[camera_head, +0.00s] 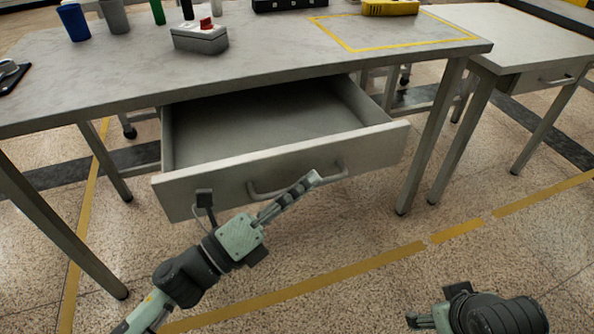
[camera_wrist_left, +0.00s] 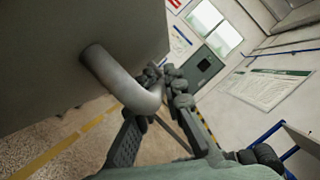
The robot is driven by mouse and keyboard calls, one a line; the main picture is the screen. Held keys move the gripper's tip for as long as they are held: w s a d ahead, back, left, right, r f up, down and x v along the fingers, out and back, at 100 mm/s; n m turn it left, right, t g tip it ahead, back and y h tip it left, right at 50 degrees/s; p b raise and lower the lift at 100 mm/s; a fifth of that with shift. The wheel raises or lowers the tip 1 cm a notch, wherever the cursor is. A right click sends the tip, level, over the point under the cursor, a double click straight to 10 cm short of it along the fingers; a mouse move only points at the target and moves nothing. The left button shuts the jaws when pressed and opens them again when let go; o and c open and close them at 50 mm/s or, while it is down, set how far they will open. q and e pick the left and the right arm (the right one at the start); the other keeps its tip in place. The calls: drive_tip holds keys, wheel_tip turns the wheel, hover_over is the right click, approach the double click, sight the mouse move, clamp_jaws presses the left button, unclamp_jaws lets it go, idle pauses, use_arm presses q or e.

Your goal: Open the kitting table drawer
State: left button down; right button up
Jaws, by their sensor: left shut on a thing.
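The kitting table drawer (camera_head: 220,178) is pulled well out from under the grey tabletop (camera_head: 250,62), and its inside looks empty. A curved bar handle (camera_head: 334,174) is on its front. My left gripper (camera_head: 308,183) is at the handle, its fingers pointing up and right across it. In the left wrist view the handle (camera_wrist_left: 135,92) runs from the drawer front (camera_wrist_left: 60,60) in between the fingers of my left gripper (camera_wrist_left: 160,85), which is shut on it. My right arm (camera_head: 490,314) is at the lower right, and its fingertips are not clearly visible.
On the tabletop are a grey box with a red button (camera_head: 201,36), a blue cup (camera_head: 74,22) and a yellow object (camera_head: 390,7) near a yellow taped outline. Another table (camera_head: 530,40) stands at the right. The speckled floor in front is clear.

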use_arm(q)
drive_tip(key=shift+s+d, duration=0.25)
drive_tip(key=shift+s, duration=0.45)
use_arm(e)
drive_tip(key=shift+s+d, duration=0.25)
use_arm(q)
drive_tip(key=c, duration=1.9)
unclamp_jaws()
drive_tip(key=v, duration=1.2)
drive_tip(key=shift+s+f, duration=0.1)
use_arm(e)
drive_tip(key=shift+a+f, duration=0.1)
